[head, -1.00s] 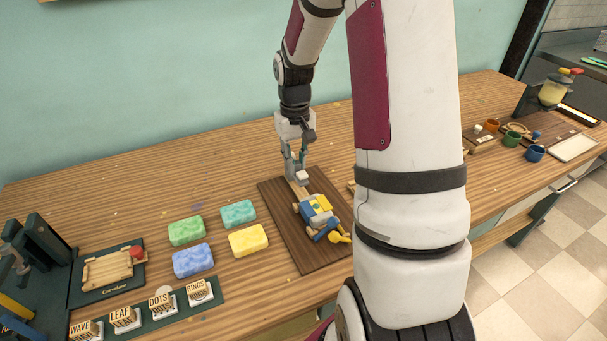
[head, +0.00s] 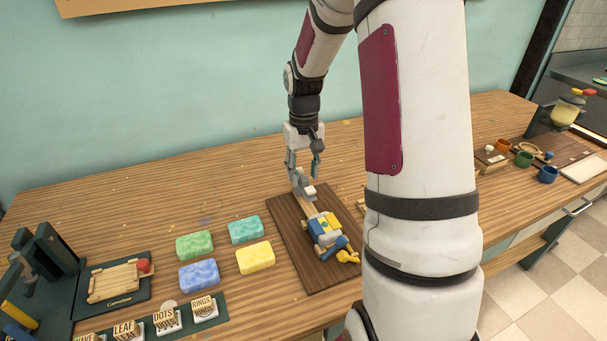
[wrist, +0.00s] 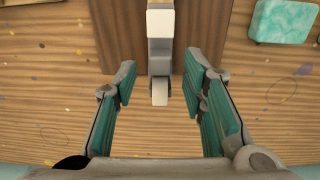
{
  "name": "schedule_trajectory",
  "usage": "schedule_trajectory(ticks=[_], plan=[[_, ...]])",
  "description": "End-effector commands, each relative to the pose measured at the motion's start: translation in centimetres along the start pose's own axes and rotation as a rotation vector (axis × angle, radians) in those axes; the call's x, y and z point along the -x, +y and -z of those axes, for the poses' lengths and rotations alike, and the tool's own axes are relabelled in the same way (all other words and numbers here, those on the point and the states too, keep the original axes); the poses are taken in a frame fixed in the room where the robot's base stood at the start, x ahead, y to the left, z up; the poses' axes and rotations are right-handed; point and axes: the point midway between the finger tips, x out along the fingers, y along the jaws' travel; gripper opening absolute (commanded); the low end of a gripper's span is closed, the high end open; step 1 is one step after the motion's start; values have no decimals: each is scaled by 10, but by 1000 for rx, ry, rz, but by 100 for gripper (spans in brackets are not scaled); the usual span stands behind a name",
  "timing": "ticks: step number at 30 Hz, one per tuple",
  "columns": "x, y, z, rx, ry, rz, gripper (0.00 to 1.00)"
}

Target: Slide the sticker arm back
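The sticker device sits on a dark brown board (head: 283,222), with a blue and yellow body (head: 325,229). Its pale sticker arm (head: 305,205) runs back from the body, with a light block (head: 309,190) near its far end. In the wrist view, the arm (wrist: 160,60) ends in a pale roller (wrist: 160,92) that shows between my finger pads. My gripper (head: 304,172) is open and empty just above and behind the arm's far end. In the wrist view, gaps show on both sides of the roller. Whether the fingers stand lower than its top is unclear.
Green, teal, blue and yellow soap blocks (head: 255,258) lie left of the board. Labelled stamps (head: 167,320) stand at the front left, near a wooden tray (head: 114,284). Small cups (head: 523,158) are at the far right. The table behind the board is clear.

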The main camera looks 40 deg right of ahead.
Motion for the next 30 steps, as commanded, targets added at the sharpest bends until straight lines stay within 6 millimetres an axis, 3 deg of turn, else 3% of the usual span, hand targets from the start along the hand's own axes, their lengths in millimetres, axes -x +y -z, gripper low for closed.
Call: schedule_trajectory(ticks=[9, 15, 21, 30], plan=[[64, 0, 1, 0, 6, -1, 38], [94, 0, 1, 1, 5, 0, 38], [108, 0, 1, 1, 3, 0, 38], [108, 0, 1, 0, 2, 0, 38]])
